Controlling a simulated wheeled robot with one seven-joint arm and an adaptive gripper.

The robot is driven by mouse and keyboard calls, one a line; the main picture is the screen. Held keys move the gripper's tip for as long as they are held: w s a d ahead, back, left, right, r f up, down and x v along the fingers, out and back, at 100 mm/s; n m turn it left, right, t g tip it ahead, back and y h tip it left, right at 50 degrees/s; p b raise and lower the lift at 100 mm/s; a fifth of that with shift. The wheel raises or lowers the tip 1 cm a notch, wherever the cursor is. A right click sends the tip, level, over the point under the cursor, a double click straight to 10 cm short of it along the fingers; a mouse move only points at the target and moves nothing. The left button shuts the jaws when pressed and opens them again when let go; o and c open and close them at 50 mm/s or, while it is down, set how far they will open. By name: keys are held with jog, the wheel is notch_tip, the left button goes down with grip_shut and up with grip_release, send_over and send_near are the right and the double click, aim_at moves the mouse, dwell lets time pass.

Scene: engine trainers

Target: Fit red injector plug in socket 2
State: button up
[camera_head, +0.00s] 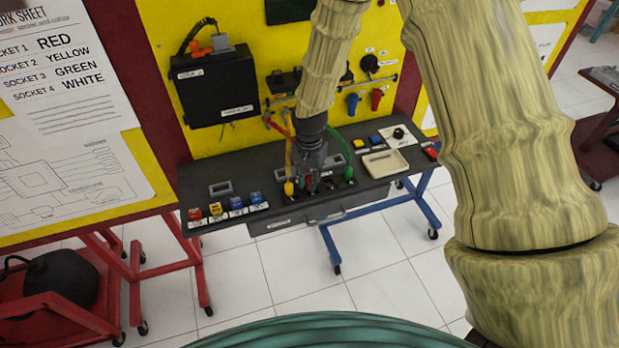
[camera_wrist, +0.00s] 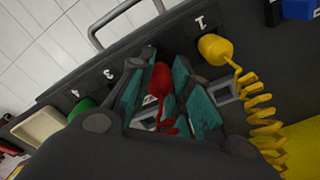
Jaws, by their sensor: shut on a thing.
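The red injector plug (camera_wrist: 160,82) is between the fingers of my gripper (camera_wrist: 158,98), which is shut on it. Its red lead curls below it in the wrist view. In the head view my gripper (camera_head: 312,180) points down at the socket row of the black bench. It is between the yellow plug (camera_head: 289,187) and the green plug (camera_head: 348,173). In the wrist view the yellow plug (camera_wrist: 214,48) is by the number 1, and the green plug (camera_wrist: 82,108) is beyond the number 3. Socket 2 is hidden by my gripper. I cannot tell whether the red plug touches it.
The bench (camera_head: 230,172) carries coloured blocks (camera_head: 236,204) at left and a beige tray (camera_head: 385,163) at right. A metal handle (camera_head: 327,217) is at its front edge. Coiled leads hang beside my gripper. A work sheet (camera_head: 70,90) pairs socket 1 with red and socket 2 with yellow.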

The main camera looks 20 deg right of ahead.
jog(key=shift+f, duration=0.5)
dwell(0.3)
jog(key=o, duration=0.6)
jog(key=shift+r, duration=0.15)
jog(key=shift+r+p, duration=1.55)
jog(key=shift+r, duration=1.1)
jog(key=shift+r+p, duration=0.8)
jog(key=shift+r, duration=0.35)
jog(key=o, duration=0.6)
